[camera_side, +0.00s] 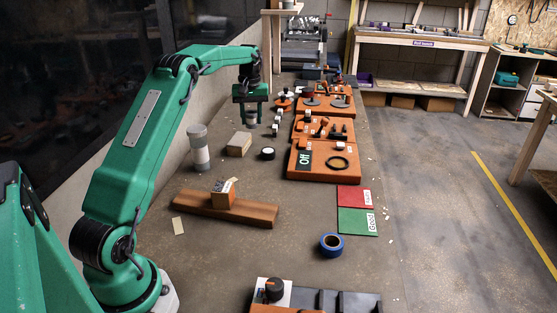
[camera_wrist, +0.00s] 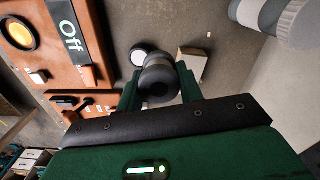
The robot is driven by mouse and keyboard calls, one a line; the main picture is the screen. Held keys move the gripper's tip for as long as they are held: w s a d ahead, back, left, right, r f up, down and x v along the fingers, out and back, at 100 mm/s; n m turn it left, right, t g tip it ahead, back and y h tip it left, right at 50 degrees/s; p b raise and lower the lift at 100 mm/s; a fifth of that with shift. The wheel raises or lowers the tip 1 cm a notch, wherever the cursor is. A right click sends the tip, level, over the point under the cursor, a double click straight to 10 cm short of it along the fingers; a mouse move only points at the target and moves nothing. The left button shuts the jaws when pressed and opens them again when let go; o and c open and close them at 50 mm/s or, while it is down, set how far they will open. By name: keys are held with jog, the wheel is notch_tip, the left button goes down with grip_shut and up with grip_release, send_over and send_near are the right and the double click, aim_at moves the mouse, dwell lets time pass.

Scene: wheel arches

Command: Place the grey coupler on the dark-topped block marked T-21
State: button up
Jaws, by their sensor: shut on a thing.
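My gripper (camera_side: 250,97) is in the air above the table, beyond the pale block. It is shut on the dark grey coupler (camera_wrist: 158,82), a rounded piece between the two fingers in the wrist view. In the side view the coupler (camera_side: 251,117) shows small below the fingers. I cannot read a T-21 mark on any block. An orange-brown block (camera_side: 221,198) with a small printed label sits on a wooden plank, nearer the side camera than my gripper. A pale block (camera_side: 238,145) lies on the table below; it also shows in the wrist view (camera_wrist: 193,63).
A grey-and-white cylinder (camera_side: 198,150) stands left of the pale block. A white-topped round piece (camera_side: 267,153) lies right of it. Orange panels (camera_side: 319,172) line the right side. Red (camera_side: 355,196) and green (camera_side: 352,222) mats and blue tape (camera_side: 331,244) lie nearer.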

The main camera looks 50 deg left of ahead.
send_over(237, 142)
notch_tip(237, 142, down, 5)
jog(key=shift+f, duration=0.1)
jog(key=shift+f, duration=2)
jog(key=shift+f, duration=0.1)
jog(key=o, duration=1)
jog(key=shift+c, duration=0.2)
notch_tip(237, 142, up, 12)
